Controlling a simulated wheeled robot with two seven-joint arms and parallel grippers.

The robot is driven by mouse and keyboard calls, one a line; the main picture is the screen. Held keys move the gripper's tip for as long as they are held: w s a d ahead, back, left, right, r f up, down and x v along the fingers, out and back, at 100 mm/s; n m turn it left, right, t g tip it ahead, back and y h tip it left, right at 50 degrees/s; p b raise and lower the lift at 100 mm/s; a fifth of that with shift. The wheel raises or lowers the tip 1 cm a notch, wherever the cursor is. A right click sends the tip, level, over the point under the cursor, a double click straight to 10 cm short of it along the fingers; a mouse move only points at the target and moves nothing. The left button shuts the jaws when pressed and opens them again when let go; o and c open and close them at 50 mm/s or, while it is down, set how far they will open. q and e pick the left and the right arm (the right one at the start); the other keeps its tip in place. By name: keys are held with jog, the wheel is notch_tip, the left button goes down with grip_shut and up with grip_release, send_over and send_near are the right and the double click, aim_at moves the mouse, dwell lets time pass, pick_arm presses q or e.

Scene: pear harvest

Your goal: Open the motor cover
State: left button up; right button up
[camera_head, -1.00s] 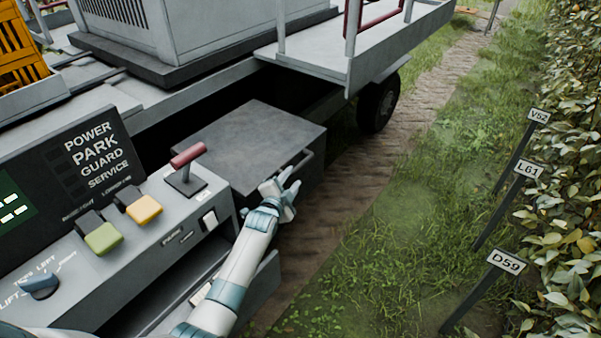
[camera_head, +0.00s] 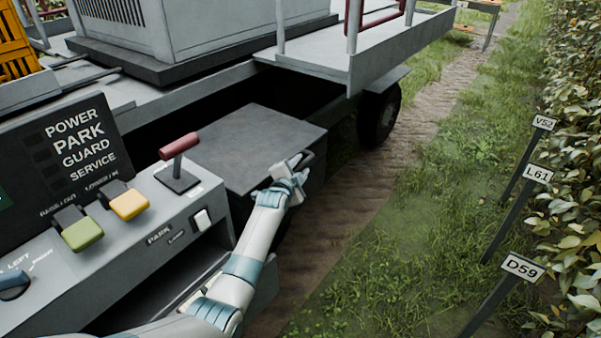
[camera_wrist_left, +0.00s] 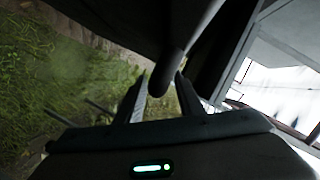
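The motor cover (camera_head: 250,142) is a dark grey, flat-topped box lid low on the machine's side, and it looks shut. Its bar handle runs along the right edge and is mostly hidden behind my left gripper (camera_head: 293,168) in the head view. In the left wrist view, the rounded handle bar (camera_wrist_left: 172,68) comes down between the two fingers of my left gripper (camera_wrist_left: 160,98). The fingers are apart, one on each side of the bar, with narrow gaps visible. My right gripper is not in view.
A control panel (camera_head: 150,235) with a red-handled lever (camera_head: 179,147) and green and yellow switches stands left of my arm. A platform (camera_head: 400,45) and wheel (camera_head: 379,115) are beyond the cover. Grass and signposts lie to the right.

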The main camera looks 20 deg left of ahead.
pick_arm(q)
jog(key=shift+w+f, duration=0.1)
jog(key=shift+w, duration=0.1)
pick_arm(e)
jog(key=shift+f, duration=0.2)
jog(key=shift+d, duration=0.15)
pick_arm(q)
grip_shut()
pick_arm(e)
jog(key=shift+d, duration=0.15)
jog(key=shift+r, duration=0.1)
